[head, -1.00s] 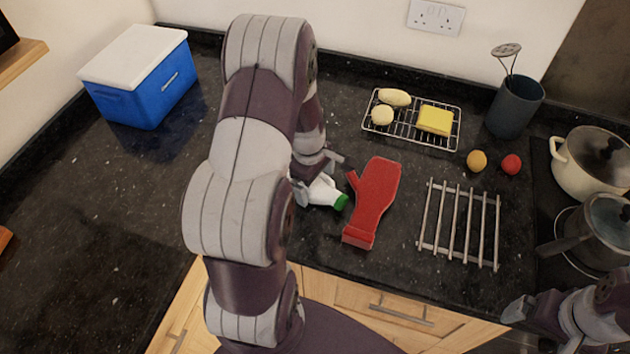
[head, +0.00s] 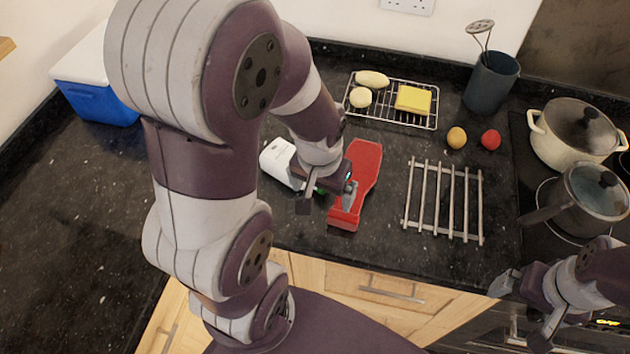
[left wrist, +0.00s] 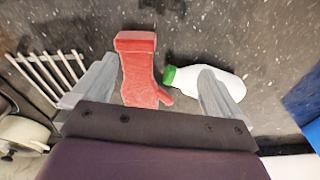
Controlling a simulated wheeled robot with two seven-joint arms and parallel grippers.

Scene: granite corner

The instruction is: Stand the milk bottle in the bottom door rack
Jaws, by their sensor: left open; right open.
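The milk bottle (head: 276,160) is white with a green cap and lies on its side on the dark counter. In the head view my left arm and gripper partly cover it. My left gripper (head: 327,198) is open and empty, above the cap end and the red oven mitt. In the left wrist view the bottle (left wrist: 222,82) lies at the right finger, which covers part of it; the cap shows just inside that finger. I cannot tell whether they touch. My right gripper (head: 522,310) is open and empty at the lower right. No door rack is in view.
A red oven mitt (head: 362,172) lies right beside the bottle. A metal trivet (head: 446,201), a wire rack (head: 390,119) with food, a lemon and a tomato lie further right. Pots (head: 575,135) stand on the hob. A blue cool box (head: 95,101) stands at the back left.

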